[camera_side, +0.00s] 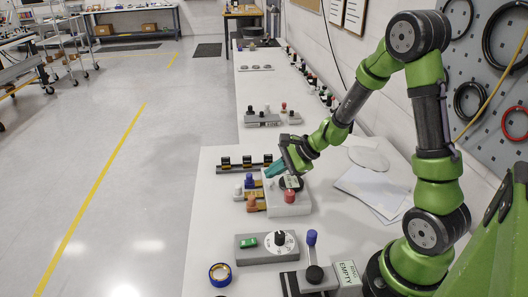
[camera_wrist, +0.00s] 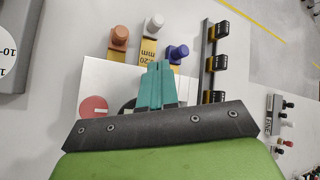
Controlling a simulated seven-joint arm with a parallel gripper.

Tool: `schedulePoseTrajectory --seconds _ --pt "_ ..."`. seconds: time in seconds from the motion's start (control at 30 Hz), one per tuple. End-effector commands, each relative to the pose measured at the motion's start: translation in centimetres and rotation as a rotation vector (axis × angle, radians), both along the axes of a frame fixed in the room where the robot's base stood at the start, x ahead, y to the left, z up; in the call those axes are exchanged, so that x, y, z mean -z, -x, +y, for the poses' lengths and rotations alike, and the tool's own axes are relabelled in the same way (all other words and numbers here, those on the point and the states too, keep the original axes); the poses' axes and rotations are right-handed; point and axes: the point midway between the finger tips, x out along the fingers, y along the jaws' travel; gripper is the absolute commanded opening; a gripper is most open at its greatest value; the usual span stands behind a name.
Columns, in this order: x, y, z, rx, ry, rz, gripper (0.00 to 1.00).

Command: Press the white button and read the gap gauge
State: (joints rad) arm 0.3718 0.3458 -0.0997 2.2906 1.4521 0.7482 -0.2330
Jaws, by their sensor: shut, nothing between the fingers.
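A pale fixture box (camera_side: 287,208) stands on the bench below my gripper (camera_side: 270,172), with a red button (camera_side: 290,196) and a dark round dial on top. The red button also shows in the wrist view (camera_wrist: 93,108); the dark dial is partly hidden behind my fingers. My teal fingers are shut and empty at the box's far edge; contact cannot be told. Beside the box are orange (camera_wrist: 119,37), white (camera_wrist: 153,24) and blue (camera_wrist: 177,53) knobs. The white knob's yellow plate reads 0.20 mm. No white button is clearly visible on the box; the gauge reading is not legible.
A black rack with several dark blocks (camera_wrist: 215,60) lies beyond the knobs. A grey box with a green button (camera_side: 249,243), a blue-handled lever (camera_side: 311,238) and a tape roll (camera_side: 220,274) are nearer the front. Papers (camera_side: 372,188) lie right of the box.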

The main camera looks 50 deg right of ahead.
Motion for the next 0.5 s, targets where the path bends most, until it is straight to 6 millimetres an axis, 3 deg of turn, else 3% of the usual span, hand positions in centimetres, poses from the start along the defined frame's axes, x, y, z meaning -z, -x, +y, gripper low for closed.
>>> schedulePoseTrajectory --seconds 0.5 --pt "-1.10 -0.08 -0.02 -0.001 0.002 -0.004 0.00"
